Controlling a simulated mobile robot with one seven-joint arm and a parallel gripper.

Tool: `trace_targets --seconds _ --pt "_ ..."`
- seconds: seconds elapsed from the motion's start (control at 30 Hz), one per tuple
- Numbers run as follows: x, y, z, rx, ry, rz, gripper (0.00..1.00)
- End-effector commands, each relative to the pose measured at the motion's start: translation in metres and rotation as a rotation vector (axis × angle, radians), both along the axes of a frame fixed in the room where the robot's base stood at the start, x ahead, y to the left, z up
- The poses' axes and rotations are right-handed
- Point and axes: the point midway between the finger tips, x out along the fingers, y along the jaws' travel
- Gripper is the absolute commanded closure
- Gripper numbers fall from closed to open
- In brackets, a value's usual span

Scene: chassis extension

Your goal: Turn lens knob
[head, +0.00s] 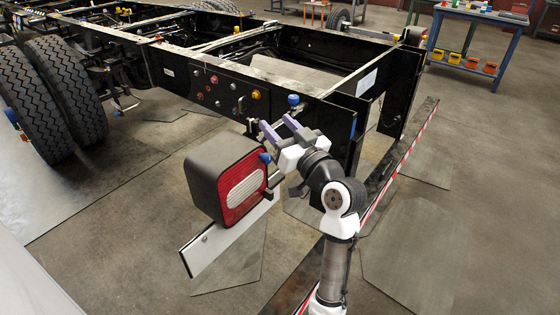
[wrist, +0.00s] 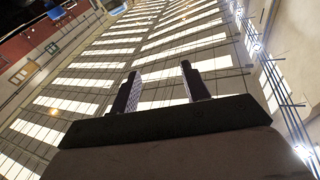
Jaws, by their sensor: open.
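The tail lamp (head: 225,180) is a dark box with a red lens (head: 243,187) and a pale ribbed centre, at the rear end of the chassis. A small blue knob (head: 265,158) shows at the lens's upper right edge; it looks like the lens knob. My gripper (head: 279,128) is open with two purple fingers, a little above and right of that knob and apart from it. In the wrist view, my gripper (wrist: 160,80) has nothing between its fingers. The lens and knob are not recognisable there.
The black chassis frame (head: 305,110) lies just behind my gripper, with another blue knob (head: 293,100) on it. A white plate (head: 225,240) is below the lamp. A red-and-white striped edge (head: 385,190) runs along the floor. The wrist view mostly shows the ceiling (wrist: 150,45).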

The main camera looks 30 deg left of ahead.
Motion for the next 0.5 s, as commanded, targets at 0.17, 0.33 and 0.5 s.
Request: trace_targets --seconds 0.17,0.33,0.5 --pt "0.012 -0.062 -0.080 -0.108 0.164 0.157 0.54" --pt "-0.001 -0.101 -0.111 -0.132 0.208 0.277 0.54" --pt "-0.006 -0.108 -0.118 -0.135 0.213 0.319 0.54"
